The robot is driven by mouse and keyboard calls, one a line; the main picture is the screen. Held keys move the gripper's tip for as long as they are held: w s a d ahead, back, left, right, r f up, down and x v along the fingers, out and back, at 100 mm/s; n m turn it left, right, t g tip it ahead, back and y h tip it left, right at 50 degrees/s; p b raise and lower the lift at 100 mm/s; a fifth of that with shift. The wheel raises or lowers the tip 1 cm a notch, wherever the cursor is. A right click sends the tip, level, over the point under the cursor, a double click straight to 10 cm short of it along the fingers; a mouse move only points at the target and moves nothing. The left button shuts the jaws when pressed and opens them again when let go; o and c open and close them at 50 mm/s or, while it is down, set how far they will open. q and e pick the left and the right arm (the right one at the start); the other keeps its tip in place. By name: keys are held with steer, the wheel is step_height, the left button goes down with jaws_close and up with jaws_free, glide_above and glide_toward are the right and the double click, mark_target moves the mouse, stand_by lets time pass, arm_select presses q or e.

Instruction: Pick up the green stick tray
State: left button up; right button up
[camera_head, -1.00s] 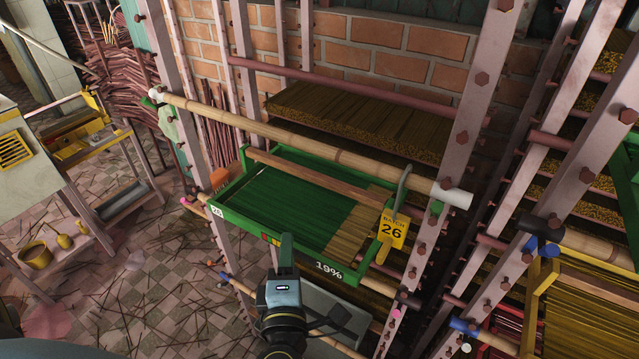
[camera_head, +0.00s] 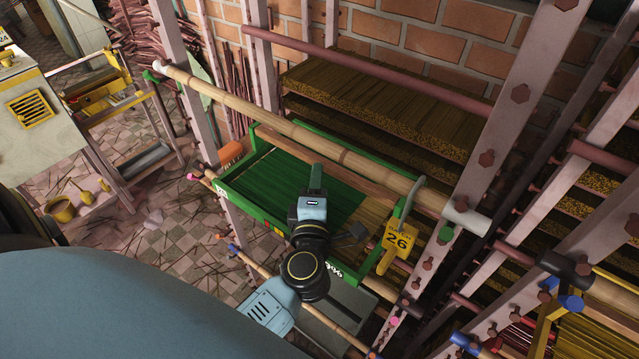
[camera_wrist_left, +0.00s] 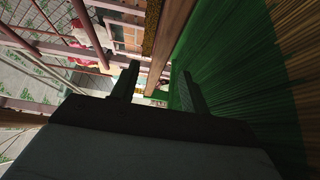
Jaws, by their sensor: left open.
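The green stick tray (camera_head: 248,209) sits on the rack's bars, holding green sticks on its left and tan sticks on its right. A yellow "26" tag (camera_head: 398,240) hangs at its right end. My left gripper (camera_head: 315,173) is over the tray's front side and hides part of the front rim. In the left wrist view its two dark fingers (camera_wrist_left: 157,84) are apart, with nothing held between them. I cannot tell whether the fingers touch the tray. My right gripper is not in view.
A bamboo pole (camera_head: 300,130) and a thinner wooden bar cross above the tray. Rack posts (camera_head: 500,140) stand close on the right. Stacked stick trays (camera_head: 400,110) lie behind.

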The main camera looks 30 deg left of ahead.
arm_select(q)
steer(key=x, duration=0.5)
steer(key=shift+w+a, duration=0.1)
steer(key=shift+r, duration=0.1)
jaws_close()
